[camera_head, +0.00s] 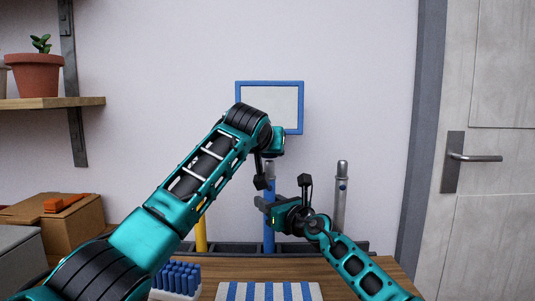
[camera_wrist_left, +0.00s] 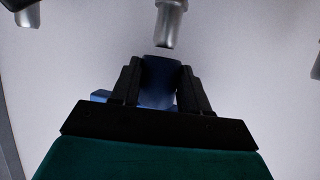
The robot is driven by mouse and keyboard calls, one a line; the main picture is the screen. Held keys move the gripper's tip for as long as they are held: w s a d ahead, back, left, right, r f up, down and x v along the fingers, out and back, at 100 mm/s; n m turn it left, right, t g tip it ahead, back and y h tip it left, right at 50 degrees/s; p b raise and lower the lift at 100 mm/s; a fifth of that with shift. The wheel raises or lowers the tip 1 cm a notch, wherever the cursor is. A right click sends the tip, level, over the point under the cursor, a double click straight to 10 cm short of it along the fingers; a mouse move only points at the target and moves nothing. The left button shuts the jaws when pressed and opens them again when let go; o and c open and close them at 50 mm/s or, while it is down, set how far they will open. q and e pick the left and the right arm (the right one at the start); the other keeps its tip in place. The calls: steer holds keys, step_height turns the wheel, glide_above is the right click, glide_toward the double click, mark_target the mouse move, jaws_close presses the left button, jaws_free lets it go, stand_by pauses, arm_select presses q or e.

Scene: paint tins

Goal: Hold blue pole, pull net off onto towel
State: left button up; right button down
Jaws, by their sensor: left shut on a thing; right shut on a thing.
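The net (camera_head: 301,100), a blue rectangular frame with a pale panel, stands upright above the blue pole (camera_head: 269,237). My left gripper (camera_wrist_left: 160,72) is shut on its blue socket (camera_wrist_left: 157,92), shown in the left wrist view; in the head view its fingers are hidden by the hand. The pole's silver tip (camera_wrist_left: 168,25) shows just beyond the socket, with a small gap between them. My right gripper (camera_head: 265,205) is shut on the blue pole, which stands upright. The blue-and-white striped towel (camera_head: 268,292) lies flat and bare at the front of the table.
The pole stands in a dark rack (camera_head: 340,247) between a yellow pole (camera_head: 201,236) and a grey pole (camera_head: 341,197). A white holder of blue pegs (camera_head: 178,275) sits left of the towel. Cardboard boxes (camera_head: 72,225) are at the left, below a shelf (camera_head: 55,103).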

arm_select(q)
steer(key=shift+r, duration=0.4)
arm_select(e)
steer(key=shift+f, duration=0.4)
arm_select(q)
steer(key=shift+r, duration=1.9)
steer(key=shift+f, duration=0.1)
steer(key=s+f+m+g+h, duration=0.1)
steer(key=s+f+h, duration=0.1)
steer(key=s+f, duration=0.5)
steer(key=s+f+m+h, duration=0.1)
steer(key=s+f+m, duration=0.15)
steer(key=s, duration=0.85)
steer(key=s+f+m+g+h, duration=0.1)
steer(key=s+f+h, duration=0.1)
steer(key=s+f, duration=0.55)
steer(key=f, duration=0.1)
steer(key=s+f, duration=0.2)
steer(key=f, duration=0.1)
steer(key=shift+s+a+f, duration=0.1)
steer(key=shift+s+a, duration=0.05)
steer(key=shift+a, duration=0.25)
steer(key=shift+f, duration=2.2)
steer(key=shift+f, duration=0.15)
